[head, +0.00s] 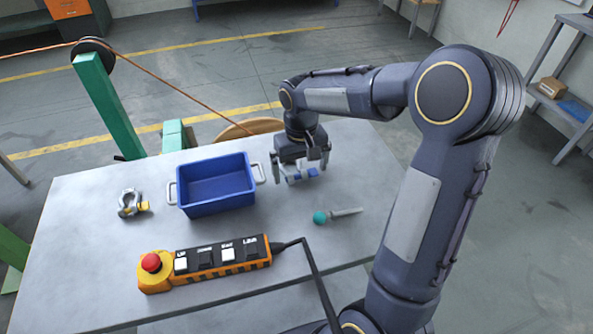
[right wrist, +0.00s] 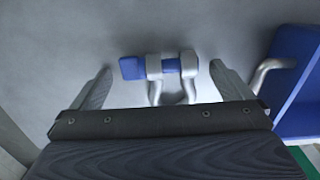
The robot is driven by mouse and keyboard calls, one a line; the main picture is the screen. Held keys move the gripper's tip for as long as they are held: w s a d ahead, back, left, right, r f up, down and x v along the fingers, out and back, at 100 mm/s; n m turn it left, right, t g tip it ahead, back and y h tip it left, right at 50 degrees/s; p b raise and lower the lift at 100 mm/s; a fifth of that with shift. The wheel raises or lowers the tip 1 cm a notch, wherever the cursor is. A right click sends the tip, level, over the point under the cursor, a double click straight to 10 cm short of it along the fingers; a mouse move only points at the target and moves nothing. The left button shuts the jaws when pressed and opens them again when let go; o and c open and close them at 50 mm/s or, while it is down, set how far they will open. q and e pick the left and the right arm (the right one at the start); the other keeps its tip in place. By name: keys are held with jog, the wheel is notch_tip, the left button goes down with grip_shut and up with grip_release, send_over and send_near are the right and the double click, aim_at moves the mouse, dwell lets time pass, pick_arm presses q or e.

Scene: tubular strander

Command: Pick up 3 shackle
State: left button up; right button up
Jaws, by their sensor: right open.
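My right gripper (head: 300,172) is open, pointing down over the table just right of the blue bin. A grey shackle with a blue pin (head: 303,175) lies under it, partly hidden by the fingers. In the right wrist view this blue-pinned shackle (right wrist: 160,67) shows between and just beyond the two spread fingertips, with a visible gap on each side. Another grey shackle, with a yellow pin (head: 132,204), lies left of the bin. A grey piece with a teal round end (head: 338,215) lies in front of the gripper; I cannot tell whether it is a shackle.
The blue bin (head: 215,206) with grey side handles looks empty; its side also shows in the right wrist view (right wrist: 293,120). An orange and black control box (head: 215,260) with a red button lies in front, its black cable running right. Green machine posts (head: 110,105) stand behind the table.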

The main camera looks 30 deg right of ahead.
jog(key=shift+f, duration=0.15)
jog(key=c, duration=1.4)
jog(key=shift+c, duration=0.2)
